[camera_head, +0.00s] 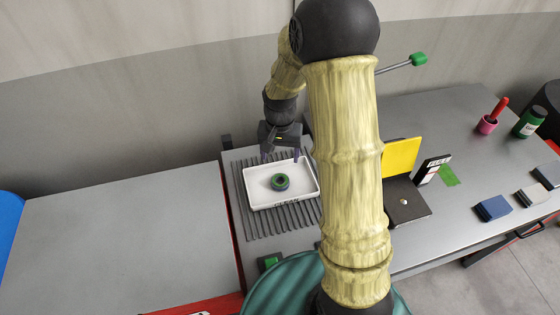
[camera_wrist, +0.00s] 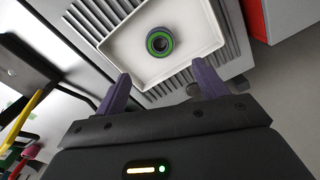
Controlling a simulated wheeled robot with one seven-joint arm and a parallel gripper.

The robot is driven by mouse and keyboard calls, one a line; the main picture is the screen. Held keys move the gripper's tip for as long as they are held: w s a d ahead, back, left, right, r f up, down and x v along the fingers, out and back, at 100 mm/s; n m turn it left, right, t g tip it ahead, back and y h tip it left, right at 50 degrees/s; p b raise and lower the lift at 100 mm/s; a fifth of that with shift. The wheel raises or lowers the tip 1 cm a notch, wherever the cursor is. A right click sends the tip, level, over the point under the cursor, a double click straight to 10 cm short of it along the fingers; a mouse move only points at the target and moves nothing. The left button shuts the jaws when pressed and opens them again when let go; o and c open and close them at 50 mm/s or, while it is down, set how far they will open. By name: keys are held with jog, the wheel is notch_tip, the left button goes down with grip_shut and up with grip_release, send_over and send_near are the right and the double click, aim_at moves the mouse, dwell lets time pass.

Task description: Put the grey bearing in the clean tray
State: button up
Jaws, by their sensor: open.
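The bearing (camera_head: 280,182) is a small dark ring with a green band, lying inside the white tray (camera_head: 307,192), near its middle. In the wrist view the bearing (camera_wrist: 159,42) shows a green ring, a grey-purple outer rim and a dark centre. The white tray (camera_wrist: 190,12) rests on a ribbed grey mat (camera_head: 250,220). My gripper (camera_head: 281,156) is over the tray's far edge, apart from the bearing. In the wrist view my gripper (camera_wrist: 163,88) has its two purple fingers spread wide with nothing between them. Lettering on the tray's near wall is too small to read.
A yellow panel (camera_head: 400,157) stands on a dark base right of my arm, beside a white-and-black card (camera_head: 432,168). Blue (camera_head: 492,208) and grey blocks, a pink cup (camera_head: 487,125) and a green jar (camera_head: 529,122) stand farther right. The left table (camera_head: 120,235) is clear.

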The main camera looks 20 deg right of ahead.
dwell(0.6)
jog(key=s+r+n+t, duration=0.2)
jog(key=s+r+n, duration=0.2)
jog(key=s+r, duration=0.4)
jog(key=s, duration=0.6)
jog(key=shift+s+d+n+t, duration=0.15)
jog(key=shift+n+t, duration=0.15)
